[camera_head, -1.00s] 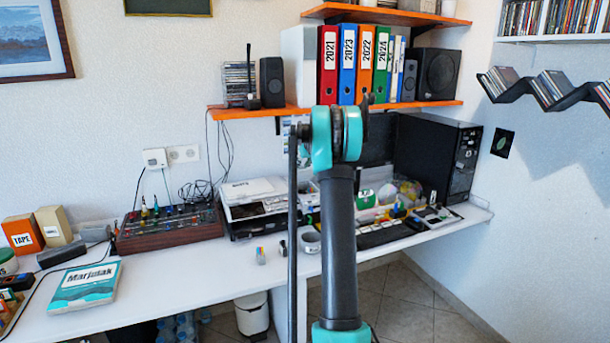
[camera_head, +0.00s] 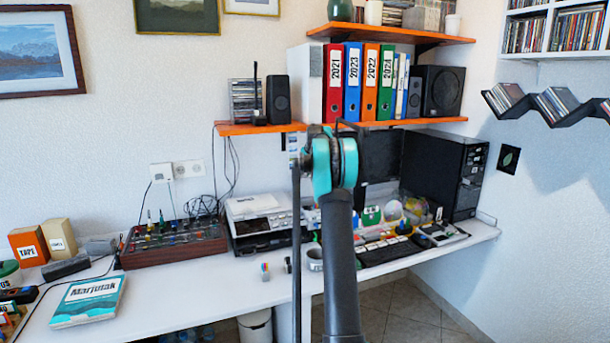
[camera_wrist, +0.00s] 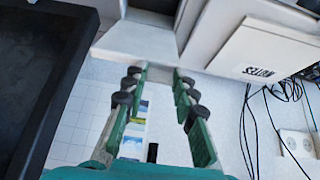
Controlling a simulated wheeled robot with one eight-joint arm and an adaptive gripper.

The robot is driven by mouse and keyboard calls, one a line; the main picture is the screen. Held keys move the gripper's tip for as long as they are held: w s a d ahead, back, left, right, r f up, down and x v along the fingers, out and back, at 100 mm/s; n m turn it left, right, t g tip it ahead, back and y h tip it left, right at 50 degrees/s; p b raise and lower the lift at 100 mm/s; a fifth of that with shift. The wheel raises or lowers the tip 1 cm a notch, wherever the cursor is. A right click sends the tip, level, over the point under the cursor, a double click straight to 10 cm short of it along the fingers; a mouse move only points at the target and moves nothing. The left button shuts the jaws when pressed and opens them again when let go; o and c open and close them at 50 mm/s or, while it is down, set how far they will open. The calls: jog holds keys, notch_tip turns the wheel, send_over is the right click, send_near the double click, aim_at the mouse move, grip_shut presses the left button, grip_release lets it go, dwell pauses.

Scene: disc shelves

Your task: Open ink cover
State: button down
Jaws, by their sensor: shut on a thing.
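My gripper (camera_wrist: 156,72) shows in the wrist view with two green fingers and black pads, pointing at a pale grey panel (camera_wrist: 138,40). The panel, which looks like the ink cover, lies at the fingertips and the jaws are closed on it. Its edge joins the white body of what looks like a printer (camera_wrist: 198,35). In the head view the white printer (camera_head: 262,206) stands on the desk, partly behind my arm. My arm hides the gripper and the cover there. How far the cover is tilted cannot be told.
A dark monitor (camera_wrist: 38,70) stands close beside the gripper in the wrist view. Loose cables (camera_wrist: 268,105) hang by the wall. An orange shelf (camera_head: 255,128) with binders is above the desk. A mixer (camera_head: 172,245) and a book (camera_head: 88,301) lie to the left.

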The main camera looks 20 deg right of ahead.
jog(key=c, duration=1.2)
grip_release()
jog(key=v, duration=1.2)
jog(key=shift+c, duration=0.6)
